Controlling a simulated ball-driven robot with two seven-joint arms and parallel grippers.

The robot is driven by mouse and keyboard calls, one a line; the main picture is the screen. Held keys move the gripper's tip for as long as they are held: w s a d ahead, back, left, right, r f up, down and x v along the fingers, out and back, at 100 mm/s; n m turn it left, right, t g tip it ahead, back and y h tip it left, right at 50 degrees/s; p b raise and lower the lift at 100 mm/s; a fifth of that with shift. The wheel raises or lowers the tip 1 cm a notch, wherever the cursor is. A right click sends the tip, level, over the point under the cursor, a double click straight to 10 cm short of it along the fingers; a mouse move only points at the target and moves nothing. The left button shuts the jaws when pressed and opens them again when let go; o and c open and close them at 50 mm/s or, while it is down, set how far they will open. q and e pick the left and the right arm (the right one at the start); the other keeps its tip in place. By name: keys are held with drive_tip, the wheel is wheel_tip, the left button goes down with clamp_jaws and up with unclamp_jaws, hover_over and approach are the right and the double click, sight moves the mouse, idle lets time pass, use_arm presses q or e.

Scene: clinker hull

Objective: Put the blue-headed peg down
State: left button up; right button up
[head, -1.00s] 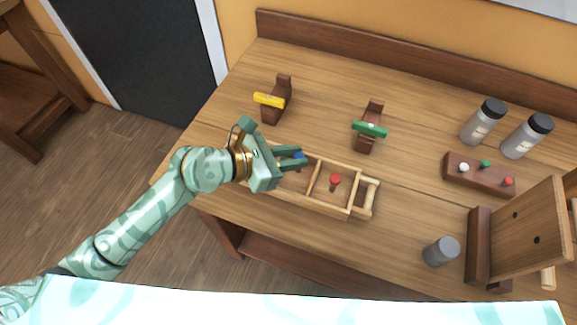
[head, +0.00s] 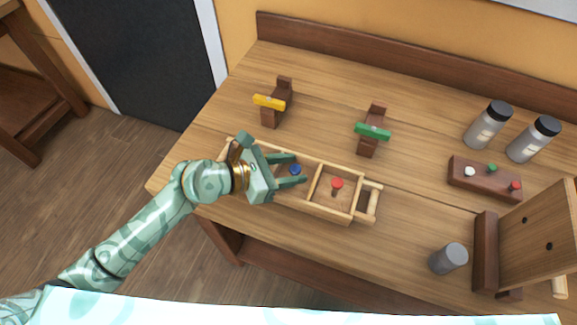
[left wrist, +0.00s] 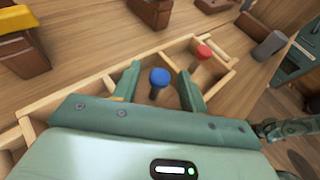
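The blue-headed peg (head: 295,169) stands in a compartment of the wooden tray (head: 334,215). It also shows in the left wrist view (left wrist: 159,77), with its dark shank below the blue head. My left gripper (head: 296,169) is open, with one finger on each side of the peg; gaps show between the fingers and the blue head. A red-headed peg (head: 337,184) stands in the neighbouring compartment to the right.
A yellow-topped stand (head: 270,103) and a green-topped stand (head: 372,132) are behind the tray. At right are two bottles (head: 487,125), a dark block with coloured pegs (head: 484,178), a grey cylinder (head: 448,258) and an upright wooden board (head: 540,240).

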use_arm(q)
drive_tip(key=shift+a+r, duration=0.2)
drive_tip(key=shift+a, duration=0.05)
drive_tip(key=p+v, duration=0.1)
drive_tip(key=v, duration=1)
drive_tip(key=shift+s+r, duration=0.2)
drive_tip(key=shift+s, duration=0.05)
drive_tip(key=shift+a, duration=0.15)
